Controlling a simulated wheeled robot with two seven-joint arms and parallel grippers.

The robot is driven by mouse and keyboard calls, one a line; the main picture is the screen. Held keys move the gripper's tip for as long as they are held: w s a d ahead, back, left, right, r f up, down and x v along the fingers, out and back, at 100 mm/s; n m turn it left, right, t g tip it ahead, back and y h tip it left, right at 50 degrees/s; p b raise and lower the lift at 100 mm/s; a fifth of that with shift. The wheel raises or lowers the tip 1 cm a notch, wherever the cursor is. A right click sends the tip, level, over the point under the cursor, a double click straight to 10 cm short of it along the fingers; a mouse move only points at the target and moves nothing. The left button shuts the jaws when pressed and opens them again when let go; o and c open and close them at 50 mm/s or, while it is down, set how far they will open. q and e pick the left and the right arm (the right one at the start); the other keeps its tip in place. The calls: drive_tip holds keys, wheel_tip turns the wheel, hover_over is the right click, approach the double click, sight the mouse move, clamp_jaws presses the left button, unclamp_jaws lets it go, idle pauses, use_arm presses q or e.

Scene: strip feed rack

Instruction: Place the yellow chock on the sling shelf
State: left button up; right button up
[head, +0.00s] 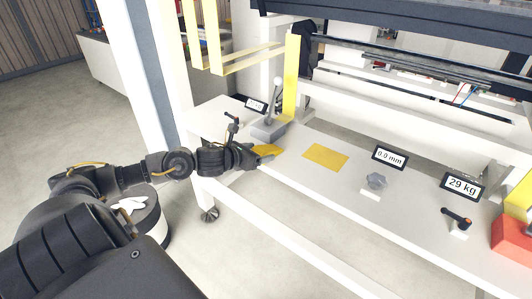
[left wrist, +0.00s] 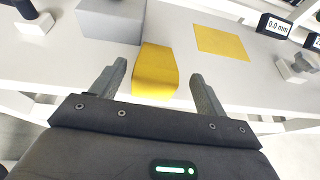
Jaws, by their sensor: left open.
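The yellow chock (left wrist: 155,70) sits near the front edge of the white bench top. In the head view the chock (head: 268,150) shows just past my left gripper (head: 256,156), which partly hides it. In the left wrist view my left gripper (left wrist: 155,84) is open, one finger on each side of the chock's near end, with gaps between fingers and chock. The chock looks wedge-like, with a sloping near face. A flat yellow rectangle (head: 326,156) lies on the bench to its right. Which surface is the sling shelf I cannot tell for sure. My right gripper is not in view.
A grey block with a lever (head: 268,130) stands right behind the chock. A yellow post (head: 291,78) and yellow straps (head: 245,60) rise beyond it. Displays (head: 390,157), a grey knob (head: 376,181) and a red block (head: 512,240) are to the right.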

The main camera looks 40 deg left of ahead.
sight(266, 148)
use_arm(q)
drive_tip(key=shift+a+p+x, duration=0.1)
drive_tip(key=shift+p+x, duration=0.3)
drive_tip(key=shift+x, duration=0.95)
drive_tip(key=shift+a+p+x, duration=0.15)
drive_tip(key=shift+p+x, duration=0.2)
drive_tip(key=shift+x, duration=0.95)
drive_tip(key=c, duration=1.1)
drive_tip(key=shift+c, duration=0.9)
drive_tip(key=shift+r, duration=0.15)
